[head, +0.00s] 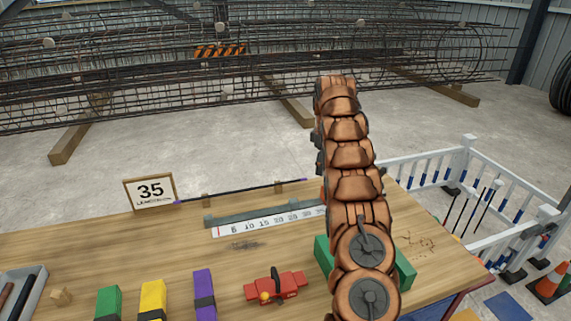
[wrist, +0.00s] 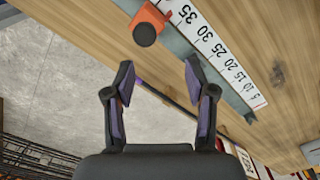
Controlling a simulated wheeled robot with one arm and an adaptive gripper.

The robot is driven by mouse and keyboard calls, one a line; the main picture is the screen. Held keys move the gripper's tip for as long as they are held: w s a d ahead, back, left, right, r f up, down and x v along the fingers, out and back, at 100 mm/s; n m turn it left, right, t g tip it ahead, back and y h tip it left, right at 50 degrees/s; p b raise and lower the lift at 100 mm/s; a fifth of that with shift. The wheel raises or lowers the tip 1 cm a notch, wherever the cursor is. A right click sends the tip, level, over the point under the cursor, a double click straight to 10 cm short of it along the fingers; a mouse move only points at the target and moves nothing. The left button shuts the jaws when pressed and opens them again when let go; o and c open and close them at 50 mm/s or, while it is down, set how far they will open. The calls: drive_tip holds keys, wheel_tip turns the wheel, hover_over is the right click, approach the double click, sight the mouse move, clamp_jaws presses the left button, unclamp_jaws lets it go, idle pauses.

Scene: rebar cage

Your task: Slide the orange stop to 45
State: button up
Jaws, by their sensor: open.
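The orange stop (wrist: 153,15) with a round black knob shows at the top of the wrist view, on the grey rail beside the white scale (wrist: 217,47). It sits near the 35 end of the visible numbers; its exact reading cannot be told. In the head view the scale (head: 265,222) and the grey rail (head: 262,212) lie on the bench, and my arm hides their right part. My gripper (wrist: 158,73) is open and empty, its two fingers apart, with the stop beyond the fingertips and not between them. The gripper is hidden in the head view.
A red tool (head: 276,287), green, yellow (head: 152,300) and purple (head: 204,293) blocks lie in front. A green piece (head: 404,270) is beside my arm.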

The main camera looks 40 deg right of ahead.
drive_tip(key=s+a+r+m, duration=0.1)
drive_tip(key=a+r, duration=0.3)
drive_tip(key=a, duration=0.5)
drive_tip(key=s+a+r+m, duration=0.1)
drive_tip(key=s+a+r, duration=0.1)
drive_tip(key=a+r, duration=0.3)
drive_tip(key=shift+s+a+r+g, duration=0.2)
drive_tip(key=shift+s+a+g, duration=0.15)
drive_tip(key=shift+a, duration=1.75)
drive_tip(key=shift+a, duration=0.1)
